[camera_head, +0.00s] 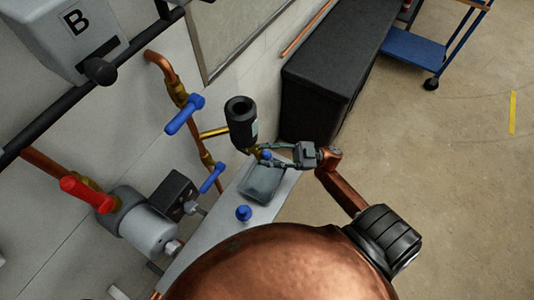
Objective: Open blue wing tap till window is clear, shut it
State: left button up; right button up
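A small blue tap (266,155) sits on brass fittings below a black cylinder (240,112). The cylinder has a pale patch (254,129) on its side, perhaps the window; whether it is clear is too small to tell. My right gripper (267,153) reaches in from the right, with its fingertips at the small blue tap. The fingers partly cover the tap, and I cannot tell whether they grip it or stand open around it. My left gripper is not in view.
Blue levers (184,115) (212,178) and a red lever (88,194) stand on pipework at left. A grey tray (263,183) and a blue knob (243,213) sit on the pale shelf (200,240). A black cabinet (335,75) stands behind.

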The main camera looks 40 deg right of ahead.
jog(key=c, duration=0.5)
grip_shut()
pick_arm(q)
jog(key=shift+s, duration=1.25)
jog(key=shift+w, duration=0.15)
